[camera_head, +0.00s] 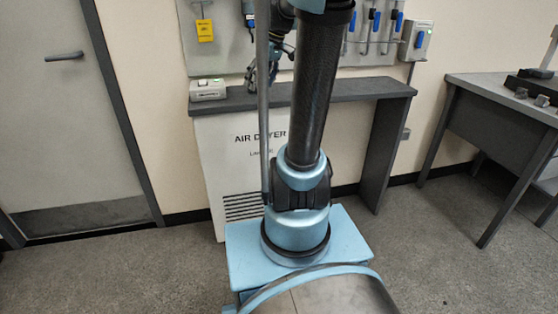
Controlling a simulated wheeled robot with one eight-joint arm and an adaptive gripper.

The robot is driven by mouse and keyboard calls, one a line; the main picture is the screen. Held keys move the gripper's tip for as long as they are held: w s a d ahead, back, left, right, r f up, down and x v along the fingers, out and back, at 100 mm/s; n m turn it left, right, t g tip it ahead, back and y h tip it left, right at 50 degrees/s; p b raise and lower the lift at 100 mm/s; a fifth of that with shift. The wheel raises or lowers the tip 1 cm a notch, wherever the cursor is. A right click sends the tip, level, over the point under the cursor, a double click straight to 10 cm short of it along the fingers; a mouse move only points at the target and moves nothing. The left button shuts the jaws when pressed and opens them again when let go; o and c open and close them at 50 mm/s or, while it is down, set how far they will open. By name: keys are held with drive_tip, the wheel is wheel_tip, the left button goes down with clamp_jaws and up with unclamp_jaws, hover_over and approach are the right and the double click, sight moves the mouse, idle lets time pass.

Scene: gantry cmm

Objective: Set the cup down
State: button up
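I see no cup in the head view. What looks like my gripper (250,75) is a small dark shape, partly hidden behind my own arm and a thin upright pole. It shows in front of the wall panel, just above the dark bench top (355,88). It is too small and too covered to tell whether its fingers are open or shut, or whether they hold anything.
A white air dryer (225,165) stands under the bench. A small grey-white box (207,89) sits on the bench's left end. A grey table (510,95) with dark parts stands at right. A grey door (70,100) is at left. Floor shows on both sides.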

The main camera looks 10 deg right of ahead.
drive_tip(key=s+f+m+h, duration=0.1)
drive_tip(key=s+f+m, duration=0.2)
drive_tip(key=s+f, duration=0.6)
drive_tip(key=s+f+m+h, duration=0.2)
drive_tip(key=s+f+m, duration=0.2)
drive_tip(key=s+f, duration=0.5)
drive_tip(key=s+d, duration=0.1)
drive_tip(key=s, duration=0.6)
drive_tip(key=shift+f, duration=0.25)
drive_tip(key=shift+w+f, duration=0.2)
drive_tip(key=shift+w, duration=0.3)
